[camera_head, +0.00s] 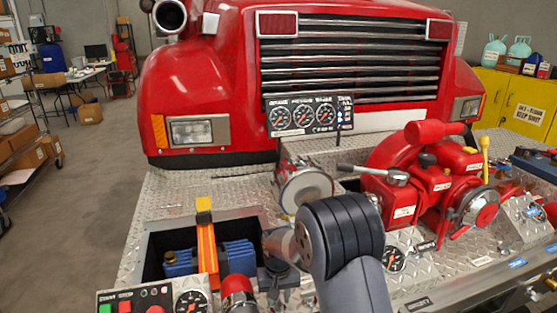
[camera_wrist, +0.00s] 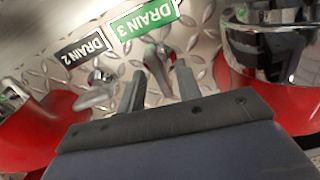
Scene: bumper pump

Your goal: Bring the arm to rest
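My gripper (camera_wrist: 160,82) shows in the wrist view with its two grey fingers apart. A small metal lever (camera_wrist: 158,58) stands between or just beyond the fingertips; I cannot tell whether they touch it. Nothing is clearly clamped. In the head view my dark, bent arm reaches over the diamond-plate bumper, and I cannot make out the fingers there.
A second small lever (camera_wrist: 98,92) lies left of the fingers. A chrome and red fitting (camera_wrist: 265,45) is close on the right. In the head view, a red pump (camera_head: 425,185) stands right of my arm, an open bay (camera_head: 155,240) left, and a gauge panel (camera_head: 308,116) behind.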

